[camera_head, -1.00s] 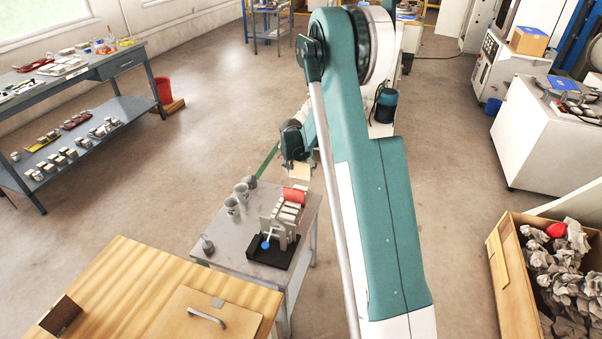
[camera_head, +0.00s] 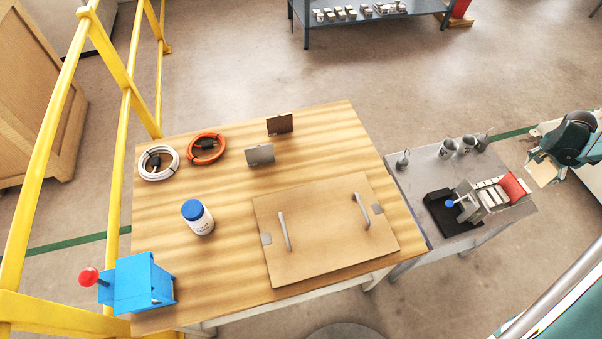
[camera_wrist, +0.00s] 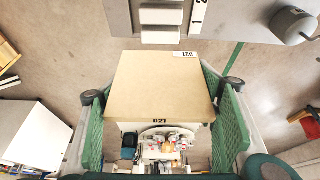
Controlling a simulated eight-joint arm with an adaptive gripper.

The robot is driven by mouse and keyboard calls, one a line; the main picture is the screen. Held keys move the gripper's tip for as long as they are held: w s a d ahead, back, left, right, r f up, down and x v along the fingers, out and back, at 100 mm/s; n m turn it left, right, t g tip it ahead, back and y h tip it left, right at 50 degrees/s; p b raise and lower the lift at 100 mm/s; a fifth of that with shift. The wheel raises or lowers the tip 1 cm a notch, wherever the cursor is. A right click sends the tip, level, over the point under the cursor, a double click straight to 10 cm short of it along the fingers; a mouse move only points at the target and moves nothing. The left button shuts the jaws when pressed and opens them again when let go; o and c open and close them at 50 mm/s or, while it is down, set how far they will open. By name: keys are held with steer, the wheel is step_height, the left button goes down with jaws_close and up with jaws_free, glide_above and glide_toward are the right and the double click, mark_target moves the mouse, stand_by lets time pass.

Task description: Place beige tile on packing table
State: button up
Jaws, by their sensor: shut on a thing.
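The beige tile (camera_wrist: 160,88) is held between the two green fingers of my gripper (camera_wrist: 163,125) in the wrist view. A label reading "021" shows at its edge. In the head view my gripper (camera_head: 556,165) is at the right edge with the beige tile (camera_head: 543,172) at its end, to the right of the small grey table and apart from it. The wooden-topped table (camera_head: 225,268), which I take as the packing table, stands in the middle left of the head view, well away from my gripper.
A grey table (camera_head: 420,165) holds a tile rack (camera_head: 485,197). Yellow rails (camera_head: 118,75) stand left.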

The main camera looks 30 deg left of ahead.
steer(key=shift+a, duration=0.1)
steer(key=a+r+n+y, duration=0.1)
steer(key=a+r+n, duration=0.15)
steer(key=a, duration=1.05)
steer(key=a+r+n+t+y+p, duration=0.1)
steer(key=a+n, duration=0.3)
steer(key=a, duration=1)
steer(key=a+r+n+y, duration=0.1)
steer(key=a+n, duration=0.2)
steer(key=a, duration=1)
steer(key=s+a+r+n+y, duration=0.1)
steer(key=s+a, duration=0.4)
steer(key=a, duration=0.6)
steer(key=s+a+r+n+y, duration=0.1)
steer(key=s+a+n, duration=0.3)
steer(key=a, duration=0.8)
steer(key=s+a+r+n+g+y+p, duration=0.1)
steer(key=s+a+r+n, duration=0.2)
steer(key=a, duration=0.9)
steer(key=s, duration=0.3)
steer(key=shift+s+a, duration=0.15)
steer(key=shift+a, duration=0.1)
steer(key=shift+n+y, duration=0.25)
steer(key=shift+y, duration=0.05)
steer(key=shift+f+b, duration=0.7)
steer(key=shift+f, duration=2.4)
steer(key=shift+f, duration=0.1)
